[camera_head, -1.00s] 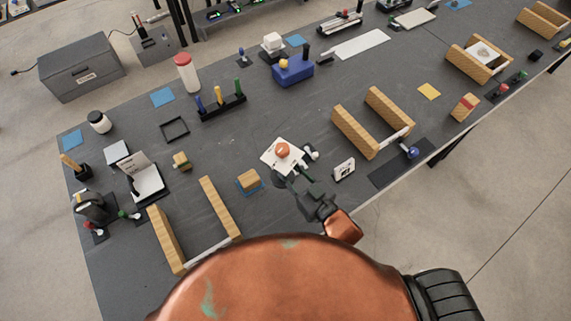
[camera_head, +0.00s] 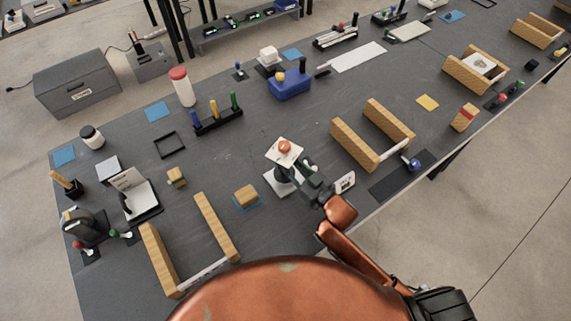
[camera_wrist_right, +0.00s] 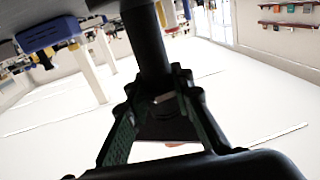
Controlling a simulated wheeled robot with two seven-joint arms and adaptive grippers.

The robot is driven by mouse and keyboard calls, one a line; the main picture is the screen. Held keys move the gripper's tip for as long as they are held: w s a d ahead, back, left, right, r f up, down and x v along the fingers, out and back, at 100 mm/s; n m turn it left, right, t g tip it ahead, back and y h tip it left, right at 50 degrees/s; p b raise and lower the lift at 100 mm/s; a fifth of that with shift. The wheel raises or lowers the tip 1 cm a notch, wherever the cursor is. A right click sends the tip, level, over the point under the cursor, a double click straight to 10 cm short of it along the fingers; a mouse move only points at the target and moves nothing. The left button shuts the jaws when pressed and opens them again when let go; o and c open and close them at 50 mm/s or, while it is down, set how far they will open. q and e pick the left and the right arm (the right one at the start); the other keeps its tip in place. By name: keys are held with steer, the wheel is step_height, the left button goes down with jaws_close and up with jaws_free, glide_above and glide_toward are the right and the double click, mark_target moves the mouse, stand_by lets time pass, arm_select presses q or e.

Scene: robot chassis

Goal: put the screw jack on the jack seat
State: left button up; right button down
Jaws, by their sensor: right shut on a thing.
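The screw jack (camera_head: 285,147), with an orange cap over a tilted pale top plate on a dark post, is near the middle of the table. My right gripper (camera_head: 306,176) is shut on its dark post from the right. In the right wrist view, the post (camera_wrist_right: 147,45) passes between the fingers, with a little orange showing below them. A pale square plate (camera_head: 271,184), which looks like the jack seat, lies on the table beneath the jack. I cannot tell whether the jack touches it. My left gripper is not in view.
A wooden block (camera_head: 246,195) on a blue pad is left of the plate. A white card-like item (camera_head: 345,182) is close to my right gripper. Paired wooden rails stand at right (camera_head: 355,147) and lower left (camera_head: 216,228). The table's front edge is close by.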

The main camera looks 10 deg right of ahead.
steer(key=shift+w+d+f+b, duration=0.1)
steer(key=shift+w+f+b, duration=0.15)
steer(key=shift+f, duration=0.65)
steer(key=shift+w+d+f+b, duration=0.1)
steer(key=shift+f+b, duration=0.15)
steer(key=shift+f, duration=0.65)
steer(key=shift+f, duration=0.2)
steer(key=c, duration=1.7)
jaws_free()
steer(key=shift+r, duration=0.1)
steer(key=p+v, duration=0.1)
steer(key=v, duration=1.1)
